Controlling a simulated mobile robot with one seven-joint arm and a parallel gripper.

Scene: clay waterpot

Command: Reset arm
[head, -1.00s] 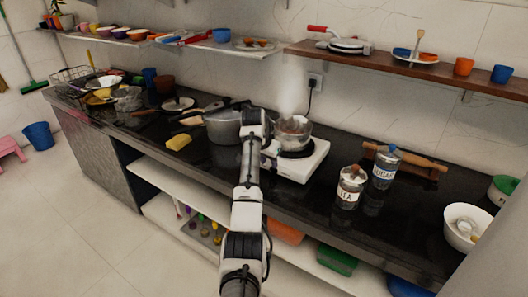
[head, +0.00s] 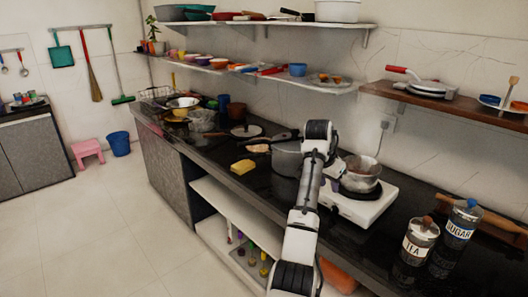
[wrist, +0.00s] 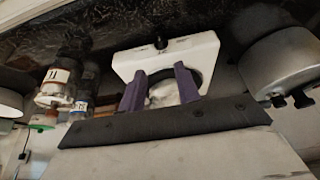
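My arm reaches up from the bottom of the head view, over the counter's front edge. Its bend stands in front of the grey pot (head: 286,158). My gripper (wrist: 160,72) shows in the wrist view with two dark purple fingers spread apart, open and empty. Beyond the fingers is the white stove (wrist: 190,48) with its round burner and a pale thing on it, partly hidden. The gripper's fingers cannot be made out in the head view.
Tea jar (head: 418,243) and sugar jar (head: 460,225) stand right of the stove. A yellow sponge (head: 243,166) lies left, near the counter's front edge. Shelves hang above the counter (head: 215,148), holding a pan (head: 432,84) and bowls. The floor (head: 110,220) at left is open.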

